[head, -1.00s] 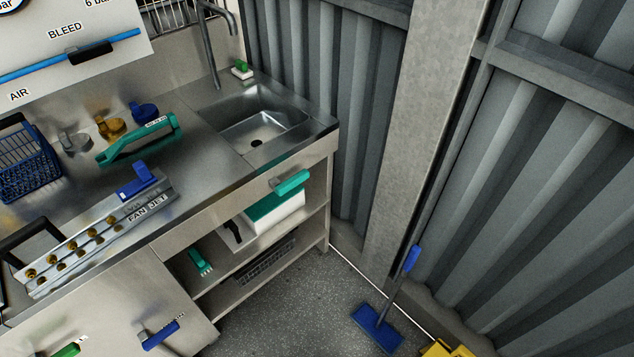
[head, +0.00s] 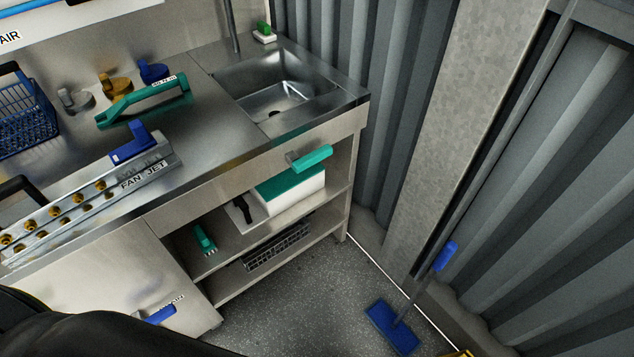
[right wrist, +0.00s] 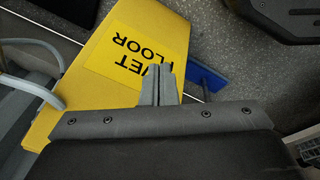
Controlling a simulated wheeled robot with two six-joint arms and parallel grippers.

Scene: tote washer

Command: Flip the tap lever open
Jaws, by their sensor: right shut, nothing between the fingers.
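A lever with a teal grip (head: 310,158) sticks out from the bench's front panel below the sink; I cannot tell for certain that it is the tap lever. The sink (head: 318,105) is a steel basin at the right end of the bench. Only the lower part of the grey spout pipe (head: 230,25) shows behind it. My right gripper (right wrist: 158,72) is shut and empty in the right wrist view, with a yellow wet floor sign (right wrist: 105,75) beyond its fingertips. Neither gripper shows in the head view; a black part of mine covers its lower left corner.
A teal-handled tool (head: 145,97), a blue basket (head: 25,125) and a nozzle rack (head: 85,205) are on the bench. A white box with a teal lid (head: 290,190) is on the shelf below. A blue floor brush (head: 393,328) stands by the wall. The floor before the shelves is clear.

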